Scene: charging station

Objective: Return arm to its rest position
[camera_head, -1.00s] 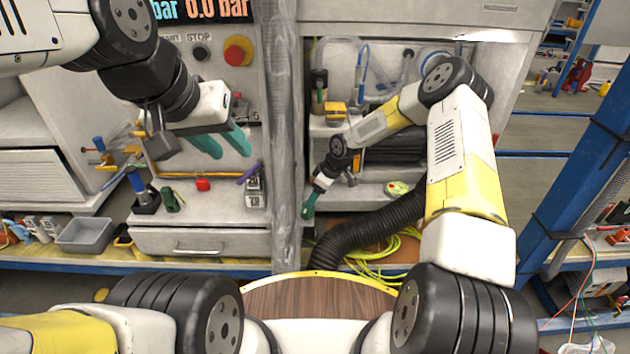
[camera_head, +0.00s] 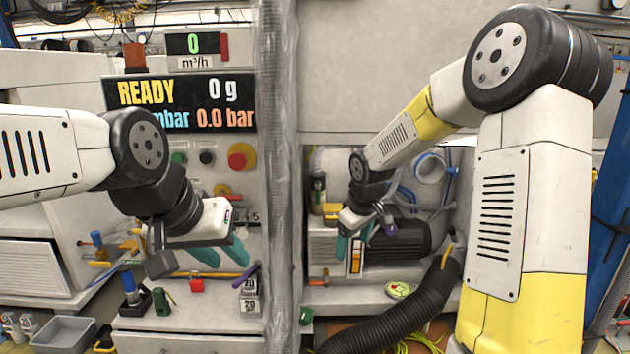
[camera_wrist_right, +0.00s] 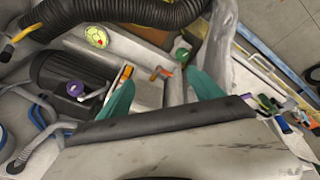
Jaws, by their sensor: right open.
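My left gripper (camera_head: 225,262) hangs on the left with its two teal fingers apart and nothing between them. It is in front of the left side of the charging station, below the red stop button (camera_head: 241,156). My right gripper (camera_head: 350,258) is in front of the recess right of the central post, its teal fingers pointing down. In the right wrist view its fingers (camera_wrist_right: 160,82) are spread wide and hold nothing. The right arm is bent, with its elbow high on the right.
The display panel (camera_head: 190,102) reads READY, 0 g and 0.0 bar. A dark motor (camera_head: 400,243) and a black corrugated hose (camera_head: 415,305) lie in the recess behind and beside my right gripper. The wrapped post (camera_head: 281,180) stands between my grippers. A grey bin (camera_head: 65,335) is at lower left.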

